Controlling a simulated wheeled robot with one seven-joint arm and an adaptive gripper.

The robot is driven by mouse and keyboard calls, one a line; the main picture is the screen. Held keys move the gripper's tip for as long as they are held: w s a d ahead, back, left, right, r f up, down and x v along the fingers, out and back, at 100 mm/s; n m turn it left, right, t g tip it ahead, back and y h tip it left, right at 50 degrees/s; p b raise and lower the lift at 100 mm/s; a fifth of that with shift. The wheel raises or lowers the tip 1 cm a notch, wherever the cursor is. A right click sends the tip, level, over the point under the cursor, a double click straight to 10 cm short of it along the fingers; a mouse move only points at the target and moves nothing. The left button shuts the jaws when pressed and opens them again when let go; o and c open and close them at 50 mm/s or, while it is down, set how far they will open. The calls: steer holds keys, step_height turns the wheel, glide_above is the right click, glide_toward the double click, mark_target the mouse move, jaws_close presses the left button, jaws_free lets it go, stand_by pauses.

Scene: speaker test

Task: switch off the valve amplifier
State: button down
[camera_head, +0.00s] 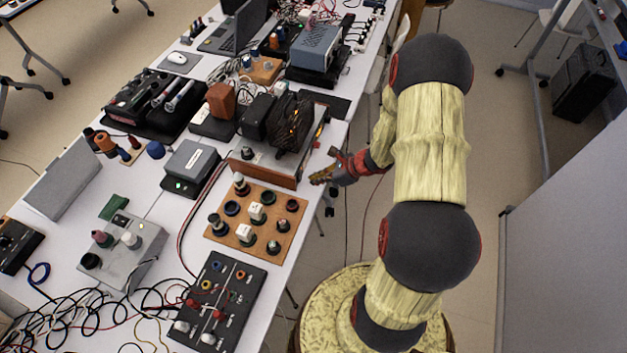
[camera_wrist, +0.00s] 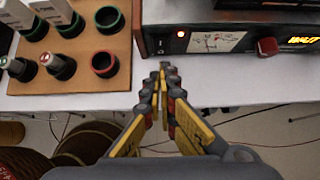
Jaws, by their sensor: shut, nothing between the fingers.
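The valve amplifier (camera_head: 268,172) stands at the table's right edge in the head view, with a wooden side, black transformer blocks and orange-glowing valves on top. My gripper (camera_head: 318,179) is beside the amplifier's front, off the table edge. In the wrist view my gripper (camera_wrist: 164,68) is shut and empty, its tips just below the panel's left part, apparently apart from the red control.
A wooden board (camera_head: 247,237) with round sockets and knobs lies left of the amplifier panel in the wrist view. A black switch panel (camera_head: 232,290) and a grey box (camera_head: 192,165) stand nearby. Cables hang below the table edge. The floor side of the table is clear.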

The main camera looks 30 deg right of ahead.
steer(key=p+v, duration=0.2)
steer(key=v, duration=0.8)
steer(key=shift+r+p, duration=0.35)
steer(key=shift+r, duration=0.05)
steer(key=shift+s+d, duration=0.1)
steer(key=shift+s+d+f+g+h+b, duration=0.1)
steer(key=shift+s+f+g+h+b, duration=0.1)
steer(key=shift+f+b, duration=0.2)
steer(key=shift+s+d+f+g+h+b, duration=0.1)
steer(key=shift+f+g+b, duration=0.15)
steer(key=shift+b, duration=0.25)
steer(key=shift+w, duration=0.1)
